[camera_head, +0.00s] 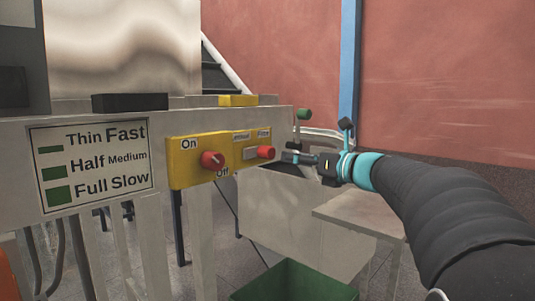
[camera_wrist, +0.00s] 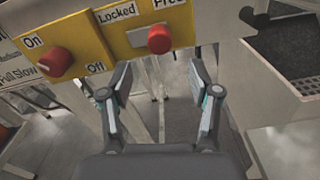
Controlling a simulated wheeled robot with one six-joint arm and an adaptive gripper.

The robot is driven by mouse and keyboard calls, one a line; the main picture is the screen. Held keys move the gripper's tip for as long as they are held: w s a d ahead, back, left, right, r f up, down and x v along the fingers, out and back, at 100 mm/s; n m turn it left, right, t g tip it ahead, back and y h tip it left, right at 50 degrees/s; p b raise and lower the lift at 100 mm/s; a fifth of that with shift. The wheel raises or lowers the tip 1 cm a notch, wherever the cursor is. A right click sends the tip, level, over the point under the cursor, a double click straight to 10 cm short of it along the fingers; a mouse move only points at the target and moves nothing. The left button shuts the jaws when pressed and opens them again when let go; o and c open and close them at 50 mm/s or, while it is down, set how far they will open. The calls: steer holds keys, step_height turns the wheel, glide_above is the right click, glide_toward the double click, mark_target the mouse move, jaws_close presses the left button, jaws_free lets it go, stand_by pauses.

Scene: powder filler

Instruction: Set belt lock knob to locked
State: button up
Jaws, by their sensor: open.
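The belt lock knob (camera_head: 266,152) is a red knob at the right end of a yellow panel (camera_head: 188,176). In the wrist view the red knob (camera_wrist: 159,40) is under the "Free" label (camera_wrist: 168,3). The "Locked" label (camera_wrist: 117,13) is to its left, above a pale plate (camera_wrist: 137,37). My gripper (camera_head: 288,157) is just right of the knob in the head view. In the wrist view my gripper (camera_wrist: 160,75) is open and empty, its fingers apart below the knob, which lies between them in line. I see no contact.
A second red knob (camera_wrist: 54,61) with On and Off labels is on the same panel, to the left. A sign (camera_head: 95,165) is left of the panel. A green bin (camera_head: 295,282) and a pale table (camera_head: 362,215) stand below. A green-topped lever (camera_head: 303,115) stands behind my gripper.

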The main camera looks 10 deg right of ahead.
mark_target(272, 153)
steer(key=x, duration=0.9)
steer(key=shift+w+a, duration=0.1)
steer(key=shift+a, duration=0.05)
jaws_close()
